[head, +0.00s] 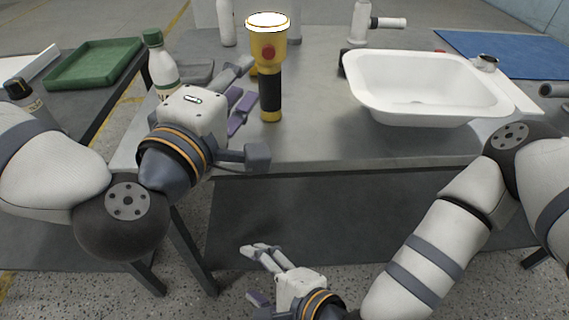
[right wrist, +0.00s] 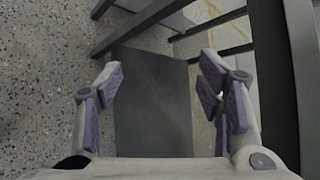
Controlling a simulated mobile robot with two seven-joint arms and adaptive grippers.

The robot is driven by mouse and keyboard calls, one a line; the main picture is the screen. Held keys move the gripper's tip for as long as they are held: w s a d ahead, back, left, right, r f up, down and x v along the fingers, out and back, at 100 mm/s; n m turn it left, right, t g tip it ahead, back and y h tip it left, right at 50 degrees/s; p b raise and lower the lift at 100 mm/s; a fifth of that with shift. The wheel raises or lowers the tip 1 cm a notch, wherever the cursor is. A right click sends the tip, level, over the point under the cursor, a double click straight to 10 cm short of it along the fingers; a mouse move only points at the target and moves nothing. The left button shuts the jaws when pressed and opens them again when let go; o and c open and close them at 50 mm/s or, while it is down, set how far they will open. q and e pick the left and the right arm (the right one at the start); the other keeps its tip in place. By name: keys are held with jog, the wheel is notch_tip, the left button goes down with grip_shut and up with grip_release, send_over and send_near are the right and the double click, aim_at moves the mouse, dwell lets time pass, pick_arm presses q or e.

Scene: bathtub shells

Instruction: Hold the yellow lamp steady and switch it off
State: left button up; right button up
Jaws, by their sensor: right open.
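The yellow lamp (head: 270,80) stands upright on the grey table, with a black grip and a red button (head: 268,52) on its head. Its top face glows bright white. My left gripper (head: 250,108) is open just left of the lamp, its fingers spread at the height of the black grip. I cannot tell whether they touch it. My right gripper (head: 258,273) is open and empty, low in front of the table edge. The right wrist view shows its spread fingers with purple pads (right wrist: 162,92) and nothing between them.
A white basin (head: 430,112) stands on the table (head: 315,140) right of the lamp. A green-capped bottle (head: 160,62) is at the left, and a white bottle (head: 226,22) stands behind. A green tray (head: 95,62) lies on the left side table. The tabletop between lamp and basin is clear.

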jog(key=w+r+m+t, duration=0.5)
jog(key=w+r+m, duration=0.1)
jog(key=w+r, duration=0.35)
jog(key=m+t+h, duration=0.4)
jog(key=m+t, duration=0.1)
jog(key=m, duration=0.7)
send_near(273, 94)
jog(key=shift+h, duration=0.4)
jog(key=w+a, duration=0.1)
jog(key=w, duration=0.7)
jog(key=w+a, duration=0.1)
jog(key=w, duration=0.2)
jog(key=shift+w+a+r, duration=0.25)
jog(key=shift+w+a, duration=0.15)
jog(key=c, duration=1.4)
pick_arm(q)
grip_shut()
